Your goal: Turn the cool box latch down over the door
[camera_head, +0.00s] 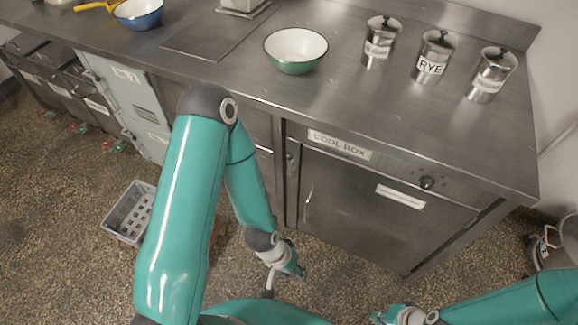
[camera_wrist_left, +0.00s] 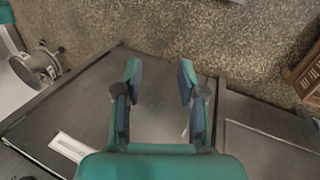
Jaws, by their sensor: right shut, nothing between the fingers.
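The cool box door (camera_head: 355,210) is a flat steel panel under the counter and looks closed. A small metal piece on the post at its upper left (camera_head: 290,158) looks like the latch; its exact position is too small to tell. A thin upright handle (camera_head: 308,197) is on the door's left side. My left gripper (camera_head: 296,272) is low in front of the cool box's left side, apart from the latch. In the left wrist view it is open and empty (camera_wrist_left: 158,90), with the door (camera_wrist_left: 85,105) beyond. My right gripper (camera_head: 380,318) is shut at the bottom edge, partly cut off.
The counter above holds a green bowl (camera_head: 296,50), a blue bowl (camera_head: 139,13) and steel canisters (camera_head: 431,58). A grey crate (camera_head: 128,213) stands on the floor at left. A pot (camera_head: 556,245) is at far right. The floor before the door is clear.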

